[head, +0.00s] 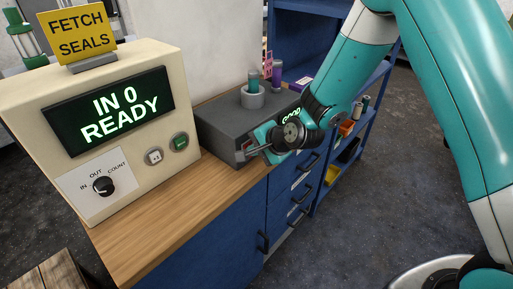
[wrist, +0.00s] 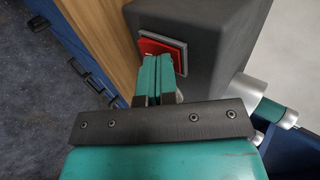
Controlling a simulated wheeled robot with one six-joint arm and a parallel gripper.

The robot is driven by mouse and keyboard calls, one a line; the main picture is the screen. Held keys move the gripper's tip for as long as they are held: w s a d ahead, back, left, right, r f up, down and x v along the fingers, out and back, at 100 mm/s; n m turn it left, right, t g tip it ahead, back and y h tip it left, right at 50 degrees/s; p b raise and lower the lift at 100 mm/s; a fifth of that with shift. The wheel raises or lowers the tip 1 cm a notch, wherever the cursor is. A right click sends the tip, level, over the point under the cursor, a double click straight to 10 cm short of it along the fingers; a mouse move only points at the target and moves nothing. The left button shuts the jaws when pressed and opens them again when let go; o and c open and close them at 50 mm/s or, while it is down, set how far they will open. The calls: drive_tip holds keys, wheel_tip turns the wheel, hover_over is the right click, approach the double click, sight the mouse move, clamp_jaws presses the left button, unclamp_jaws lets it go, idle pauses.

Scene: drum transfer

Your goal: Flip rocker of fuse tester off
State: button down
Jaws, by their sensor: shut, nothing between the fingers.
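The fuse tester is a dark grey box (head: 222,127) on the wooden worktop, right of the cream console. It also fills the upper right of the wrist view (wrist: 222,35). Its red rocker (wrist: 151,46) sits in a grey frame on the front face. My gripper (wrist: 158,57) is shut and empty, with its fingertips at the rocker, covering part of it. They look to be touching or very close; I cannot tell which. In the head view my gripper (head: 252,153) reaches the tester's front from the right. Green display letters (head: 291,116) on top are partly hidden by my wrist.
The cream console (head: 120,120) reads "IN 0 READY" and carries a yellow "FETCH SEALS" sign (head: 77,31). A grey cup (head: 253,97) with a teal-topped piece stands on the tester. Blue drawers (head: 290,190) lie below the worktop. A blue shelf (head: 345,150) stands behind.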

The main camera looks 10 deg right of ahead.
drive_tip(key=shift+r+p, duration=0.6)
drive_tip(key=shift+r, duration=0.2)
drive_tip(key=b+v, duration=0.1)
drive_tip(key=v, duration=1.2)
drive_tip(key=shift+b, duration=0.3)
drive_tip(key=shift+s, duration=0.1)
